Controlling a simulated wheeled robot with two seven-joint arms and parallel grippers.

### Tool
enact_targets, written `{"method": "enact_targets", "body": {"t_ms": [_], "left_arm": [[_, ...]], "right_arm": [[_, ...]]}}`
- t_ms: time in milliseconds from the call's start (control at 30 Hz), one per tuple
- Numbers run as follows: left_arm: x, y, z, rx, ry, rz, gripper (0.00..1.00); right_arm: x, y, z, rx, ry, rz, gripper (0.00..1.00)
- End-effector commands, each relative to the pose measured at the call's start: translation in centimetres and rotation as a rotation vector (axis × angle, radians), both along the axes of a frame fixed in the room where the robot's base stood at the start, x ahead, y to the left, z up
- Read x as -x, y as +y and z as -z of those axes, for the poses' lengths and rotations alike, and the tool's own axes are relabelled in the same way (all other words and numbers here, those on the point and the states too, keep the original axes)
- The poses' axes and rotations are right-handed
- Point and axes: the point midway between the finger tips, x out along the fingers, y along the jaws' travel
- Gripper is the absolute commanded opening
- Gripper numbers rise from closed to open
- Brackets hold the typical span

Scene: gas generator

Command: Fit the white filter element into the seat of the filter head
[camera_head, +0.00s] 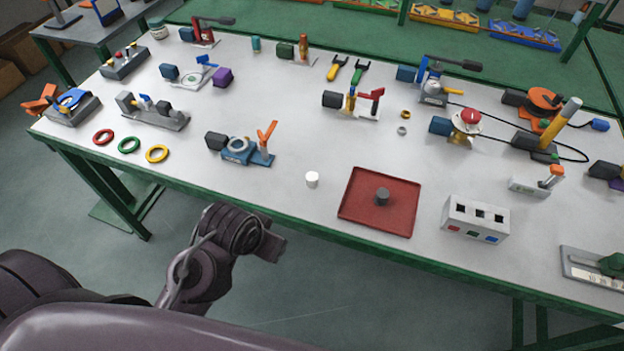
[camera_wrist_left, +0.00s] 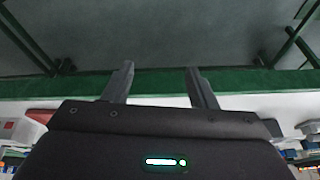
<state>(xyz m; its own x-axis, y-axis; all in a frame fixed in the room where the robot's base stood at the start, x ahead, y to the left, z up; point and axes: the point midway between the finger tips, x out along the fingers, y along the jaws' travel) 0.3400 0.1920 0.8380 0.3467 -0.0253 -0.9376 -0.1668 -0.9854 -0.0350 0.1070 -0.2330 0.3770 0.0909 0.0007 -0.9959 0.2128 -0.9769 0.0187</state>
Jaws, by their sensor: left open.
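The white filter element (camera_head: 312,179) looks like a small white cylinder, standing upright on the table near its front edge. What looks like the filter head (camera_head: 236,157) is a blue fixture to its left, with a pale round ring seat on top, a black block at its left and an orange lever at its right. My left gripper (camera_head: 272,246) is in front of the table edge, below and left of the white cylinder and apart from it. In the left wrist view, the gripper (camera_wrist_left: 160,77) has its two fingers apart with nothing between them. My right gripper is not in view.
A red tray (camera_head: 358,219) holding a dark cylinder (camera_head: 382,196) lies right of the white cylinder. A white box with several slots (camera_head: 475,219) stands farther right. Coloured rings (camera_head: 129,145) lie at the left. The table's green front edge (camera_head: 290,222) lies between gripper and tabletop.

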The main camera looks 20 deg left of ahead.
Motion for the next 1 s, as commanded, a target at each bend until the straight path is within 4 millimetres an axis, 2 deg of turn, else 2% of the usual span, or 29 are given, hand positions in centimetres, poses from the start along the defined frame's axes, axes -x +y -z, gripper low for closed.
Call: {"method": "enact_targets", "body": {"t_ms": [33,467,633,800,1000], "left_arm": [[-1.0,-0.1,-0.8,0.007,-0.065,0.003,0.52],[-8.1,-1.4,-0.3,0.078,-0.432,0.032,0.52],[-11.0,-2.1,-0.5,0.132,-0.631,0.052,0.52],[-12.7,-2.7,-1.0,0.185,-0.79,0.068,0.52],[-13.9,-3.1,-1.1,0.205,-0.848,0.073,0.52]], "right_arm": [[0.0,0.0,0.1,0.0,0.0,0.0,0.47],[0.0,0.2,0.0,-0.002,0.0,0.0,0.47],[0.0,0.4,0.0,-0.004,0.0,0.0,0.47],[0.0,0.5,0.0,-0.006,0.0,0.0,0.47],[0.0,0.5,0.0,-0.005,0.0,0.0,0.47]]}}
